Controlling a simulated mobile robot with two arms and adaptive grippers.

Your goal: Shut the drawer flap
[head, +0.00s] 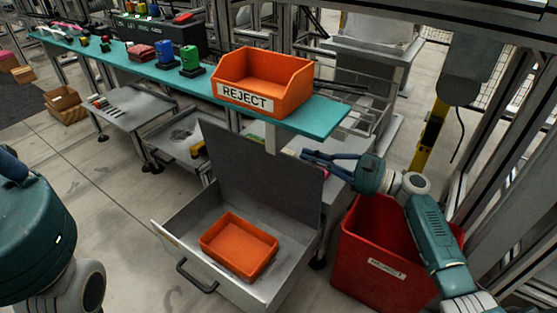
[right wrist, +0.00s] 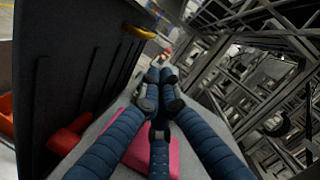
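The drawer flap (head: 248,172) is a grey panel standing up, leaning slightly, at the back of the pulled-out grey drawer (head: 172,232). In the right wrist view the flap (right wrist: 75,65) is a dark panel on the left. My left gripper is out of view; only part of my left arm shows.
An orange tray (head: 214,254) lies in the open drawer. A red reject bin (head: 377,262) stands at the right under my right arm. An orange reject bin (head: 290,98) sits on the teal shelf (head: 320,122) above the flap. Metal frame posts stand at the right.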

